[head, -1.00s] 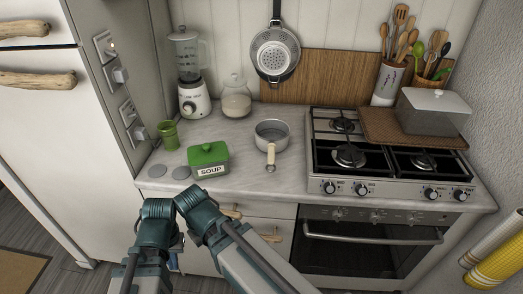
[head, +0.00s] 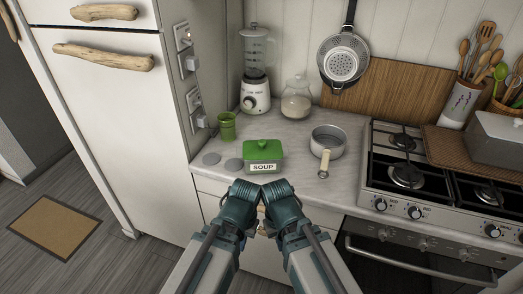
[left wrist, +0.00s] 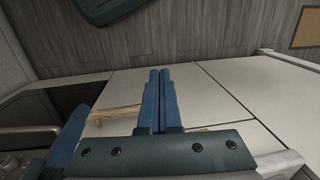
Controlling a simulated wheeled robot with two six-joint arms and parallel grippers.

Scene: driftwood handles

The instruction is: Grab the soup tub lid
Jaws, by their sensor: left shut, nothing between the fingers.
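The tub and lid are not in the left wrist view.
A green cup (head: 227,126) and grey discs (head: 233,165) are left of the tub. A saucepan (head: 328,141) is to its right, its handle toward the front. A blender (head: 256,80) and glass jar (head: 296,100) stand behind. The stove (head: 407,174) is farther right.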

